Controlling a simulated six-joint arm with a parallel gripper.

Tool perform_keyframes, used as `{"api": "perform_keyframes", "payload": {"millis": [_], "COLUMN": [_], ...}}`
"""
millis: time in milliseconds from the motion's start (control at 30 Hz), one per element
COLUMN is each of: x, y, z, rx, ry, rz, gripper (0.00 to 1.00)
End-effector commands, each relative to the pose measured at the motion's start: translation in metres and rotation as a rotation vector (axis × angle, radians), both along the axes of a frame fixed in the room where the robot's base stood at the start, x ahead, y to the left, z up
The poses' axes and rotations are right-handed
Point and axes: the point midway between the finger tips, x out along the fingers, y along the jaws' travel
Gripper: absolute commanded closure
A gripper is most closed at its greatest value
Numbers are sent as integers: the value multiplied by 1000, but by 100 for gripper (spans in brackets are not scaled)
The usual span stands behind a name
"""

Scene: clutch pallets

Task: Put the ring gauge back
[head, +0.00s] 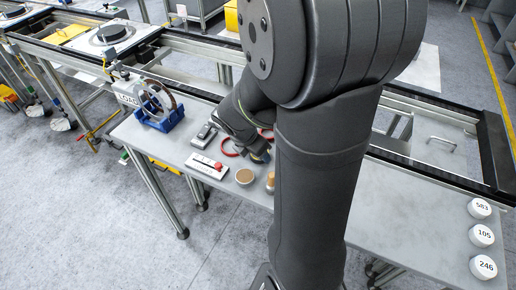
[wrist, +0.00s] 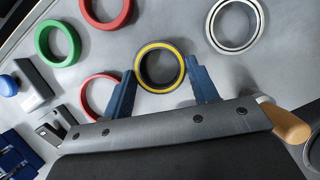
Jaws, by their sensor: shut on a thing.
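In the wrist view a black ring with a yellow rim (wrist: 160,47) sits between the two blue fingers of my gripper (wrist: 163,80). My gripper is shut on this ring, near the fingertips. In the head view my gripper (head: 259,153) is low over the workbench, and my arm hides most of it and the ring. The wrist view also shows a green ring (wrist: 57,43), a red ring (wrist: 105,10), another red ring (wrist: 92,97) partly behind the left finger, and a steel ring (wrist: 235,25). No label shows which ring is the gauge.
On the workbench (head: 405,205), a blue stand (head: 163,121) with large rings is at the left. Several numbered white discs (head: 481,234) are at the right.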

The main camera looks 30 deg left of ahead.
Motion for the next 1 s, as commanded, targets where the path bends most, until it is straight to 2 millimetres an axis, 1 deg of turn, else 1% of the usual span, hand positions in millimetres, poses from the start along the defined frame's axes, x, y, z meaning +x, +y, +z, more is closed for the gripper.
{"api": "perform_keyframes", "payload": {"millis": [233, 367, 400, 433, 767, 867, 1000], "x": [0, 0, 0, 0, 0, -2, -10], "y": [0, 0, 0, 0, 0, 2, 4], "z": [0, -4, -4, -4, -1, 7, 27], "rx": [1, 0, 0, 0, 1, 3, 4], "ry": [0, 0, 0, 0, -1, -3, -4], "rz": [0, 1, 0, 0, -1, 2, 2], "gripper": [78, 78, 38, 37, 37, 37, 37]}}
